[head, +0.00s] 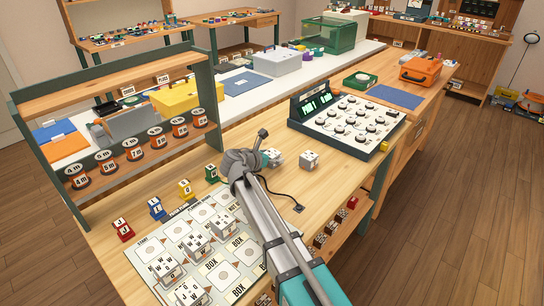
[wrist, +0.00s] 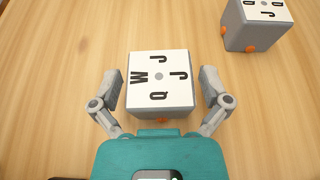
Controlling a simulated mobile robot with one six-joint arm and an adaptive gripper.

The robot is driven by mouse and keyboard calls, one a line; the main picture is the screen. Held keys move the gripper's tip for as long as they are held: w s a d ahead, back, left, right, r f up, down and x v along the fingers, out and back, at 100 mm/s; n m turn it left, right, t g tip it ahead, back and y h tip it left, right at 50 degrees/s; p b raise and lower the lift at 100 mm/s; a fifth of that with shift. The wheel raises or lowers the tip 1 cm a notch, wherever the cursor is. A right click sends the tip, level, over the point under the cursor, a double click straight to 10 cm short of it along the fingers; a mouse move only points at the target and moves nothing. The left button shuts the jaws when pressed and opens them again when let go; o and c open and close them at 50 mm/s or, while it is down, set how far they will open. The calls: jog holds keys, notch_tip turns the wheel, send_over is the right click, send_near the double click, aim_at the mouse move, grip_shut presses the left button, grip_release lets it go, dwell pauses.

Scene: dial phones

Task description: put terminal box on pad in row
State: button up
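A terminal box (wrist: 160,78), grey with a white lettered top, stands between the fingers of my gripper (wrist: 161,88) in the wrist view. The fingers are open, one on each side, with narrow gaps to the box. In the head view my wrist partly hides this area, and a grey box (head: 276,155) shows beside it. A second terminal box (wrist: 257,24) stands apart at upper right; it appears in the head view (head: 309,160). The board with round pads (head: 203,213) lies at lower left. Several terminal boxes (head: 194,243) stand on it in a row.
A control panel with dials (head: 346,124) stands behind the second box. A shelf rack (head: 130,110) with labelled round items rises at the left. Small coloured blocks (head: 157,208) line the board's far edge. A black cable (head: 285,196) lies on the bench. Bare wood surrounds both free boxes.

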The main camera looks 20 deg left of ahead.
jog(key=shift+r, duration=0.1)
dwell(0.3)
jog(key=shift+r, duration=0.15)
jog(key=p+v, duration=0.4)
jog(key=v, duration=0.6)
jog(key=shift+s+a+r, duration=0.1)
jog(key=shift+s, duration=0.1)
jog(key=shift+p+v, duration=0.4)
jog(key=shift+v, duration=0.35)
